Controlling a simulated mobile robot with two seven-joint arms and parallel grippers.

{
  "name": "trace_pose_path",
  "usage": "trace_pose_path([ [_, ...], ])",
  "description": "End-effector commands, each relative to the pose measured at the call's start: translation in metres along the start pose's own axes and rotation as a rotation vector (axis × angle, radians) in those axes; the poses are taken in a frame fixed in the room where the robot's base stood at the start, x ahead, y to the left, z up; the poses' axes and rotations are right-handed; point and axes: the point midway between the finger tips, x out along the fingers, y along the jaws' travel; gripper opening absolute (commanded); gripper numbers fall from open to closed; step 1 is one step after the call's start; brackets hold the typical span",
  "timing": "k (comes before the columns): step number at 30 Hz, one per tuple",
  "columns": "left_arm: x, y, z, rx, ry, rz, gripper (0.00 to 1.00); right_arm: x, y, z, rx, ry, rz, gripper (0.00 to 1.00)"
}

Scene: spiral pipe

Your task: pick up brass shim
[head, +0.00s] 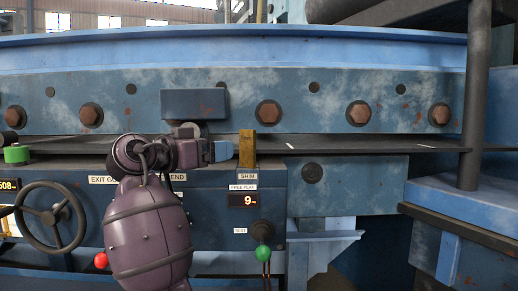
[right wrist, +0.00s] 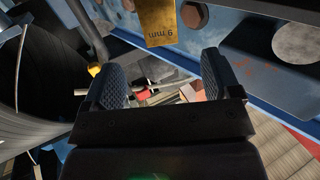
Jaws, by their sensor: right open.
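The brass shim (head: 247,149) is a small upright yellow block in the head view, standing on the dark ledge above the SHIM label. In the right wrist view the brass shim (right wrist: 160,22) is at the top, with upside-down "9 mm" marking, and its upper part is cut off by the frame. My right gripper (head: 222,150) is just left of the shim in the head view, pointing right at it. In the right wrist view the right gripper (right wrist: 164,78) is open and empty, with the shim beyond its fingertips. My left gripper is not in view.
A blue machine wall with large bolts (head: 268,112) rises behind the ledge. The display (head: 243,200) below the shim reads 9. A green-knobbed lever (head: 262,252) and a handwheel (head: 52,217) are on the front. The ledge (head: 380,144) right of the shim is clear.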

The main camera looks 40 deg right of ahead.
Motion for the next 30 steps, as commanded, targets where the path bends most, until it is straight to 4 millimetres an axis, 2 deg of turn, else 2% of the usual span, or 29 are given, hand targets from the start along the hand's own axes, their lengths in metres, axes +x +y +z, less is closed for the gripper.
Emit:
trace_pose_path([
  [4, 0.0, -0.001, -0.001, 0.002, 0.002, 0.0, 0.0, -0.001, 0.003, -0.003, 0.011, -0.006, 0.018, 0.83],
  [8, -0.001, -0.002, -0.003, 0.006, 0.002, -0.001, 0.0, 0.006, 0.003, -0.004, 0.011, -0.006, 0.021, 0.83],
  [17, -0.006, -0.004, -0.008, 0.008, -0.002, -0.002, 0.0, 0.047, 0.004, -0.004, 0.011, -0.005, 0.021, 0.83],
  [25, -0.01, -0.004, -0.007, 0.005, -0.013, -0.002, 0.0, 0.064, 0.003, -0.004, 0.011, -0.004, 0.019, 0.83],
  [30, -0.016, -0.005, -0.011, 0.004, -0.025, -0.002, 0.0, 0.087, 0.002, -0.003, 0.008, -0.005, 0.021, 0.83],
])
